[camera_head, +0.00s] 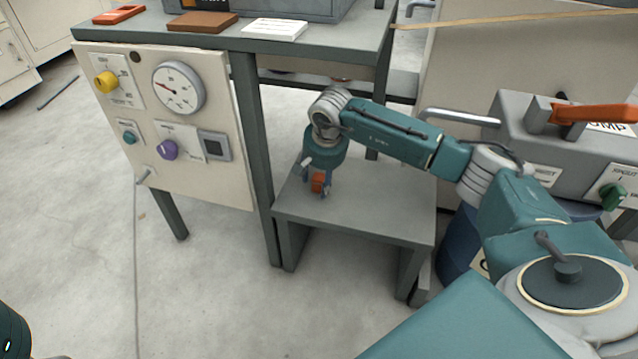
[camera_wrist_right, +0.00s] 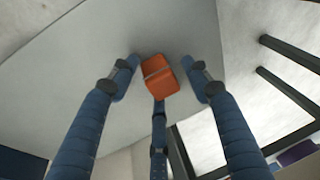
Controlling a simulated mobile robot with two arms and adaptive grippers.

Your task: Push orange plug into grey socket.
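The orange plug (camera_head: 318,183) is at the small grey table, below my right gripper (camera_head: 315,178). In the right wrist view, the plug (camera_wrist_right: 160,84) is a small orange block with a pale band across it. The fingers of my right gripper (camera_wrist_right: 163,70) stand spread around it, with visible gaps at the left and right fingers. The third finger reaches close to the plug's lower edge; I cannot tell whether it touches. The grey socket (camera_head: 215,146), square with a darker face, is on the cream panel left of the table. My left gripper is not in view.
The cream panel (camera_head: 190,190) also carries a gauge (camera_head: 179,88), a yellow knob (camera_head: 106,82) and a purple knob (camera_head: 167,150). A table leg (camera_head: 258,170) stands between panel and small table (camera_head: 375,210). A grey box with an orange lever (camera_head: 595,113) is at right.

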